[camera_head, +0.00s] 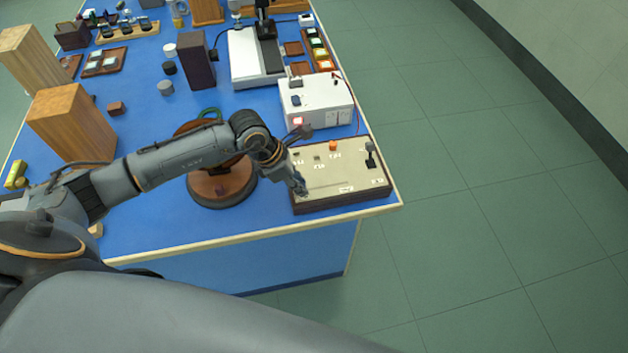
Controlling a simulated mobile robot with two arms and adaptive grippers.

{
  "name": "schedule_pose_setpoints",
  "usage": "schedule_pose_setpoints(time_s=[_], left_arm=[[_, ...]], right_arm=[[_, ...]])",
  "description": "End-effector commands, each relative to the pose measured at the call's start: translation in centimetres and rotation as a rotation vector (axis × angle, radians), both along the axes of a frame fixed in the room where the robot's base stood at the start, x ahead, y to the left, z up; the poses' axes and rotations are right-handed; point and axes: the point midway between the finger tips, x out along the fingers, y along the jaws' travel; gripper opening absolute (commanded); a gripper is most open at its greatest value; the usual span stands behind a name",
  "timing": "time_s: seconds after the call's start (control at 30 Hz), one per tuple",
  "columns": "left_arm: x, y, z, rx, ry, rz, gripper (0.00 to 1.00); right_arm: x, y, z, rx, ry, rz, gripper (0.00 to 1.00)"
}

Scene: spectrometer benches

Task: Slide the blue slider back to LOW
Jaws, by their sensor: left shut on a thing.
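The control panel (335,199) is a beige-topped box with a dark wooden base near the front right corner of the blue table. A thin slot (328,183) runs across the front of its top. My left gripper (302,190) reaches in from the left and points down at the left end of this slot. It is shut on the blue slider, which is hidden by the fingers. The small labels on the panel are too small to read. My right gripper is not in view.
The panel also carries an orange knob (333,145) and a black lever (370,157). A white box with a red light (318,106) stands behind it. A round wooden base (222,190) lies under my left forearm. The table edge is close in front.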

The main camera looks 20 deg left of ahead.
Motion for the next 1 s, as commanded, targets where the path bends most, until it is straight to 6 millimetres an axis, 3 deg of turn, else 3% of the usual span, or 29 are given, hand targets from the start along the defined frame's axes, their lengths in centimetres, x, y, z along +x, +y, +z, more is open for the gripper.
schedule_pose_setpoints(time_s=[0.3,0.33,0.43,0.77,1.0], left_arm=[[-0.4,0.6,0.0,0.012,0.009,0.000,0.00],[-0.4,0.6,0.0,0.012,0.009,0.000,0.26],[-0.3,0.6,0.0,0.011,0.009,0.000,0.43],[-0.3,0.5,0.2,0.007,0.005,-0.001,0.43],[-1.0,1.8,3.5,0.009,0.002,-0.001,0.43]], right_arm=[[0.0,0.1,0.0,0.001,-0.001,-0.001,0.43],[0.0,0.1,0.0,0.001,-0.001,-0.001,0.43],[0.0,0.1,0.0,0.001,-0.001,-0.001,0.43],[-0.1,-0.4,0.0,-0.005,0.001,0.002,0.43],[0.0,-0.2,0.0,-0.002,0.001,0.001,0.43]])
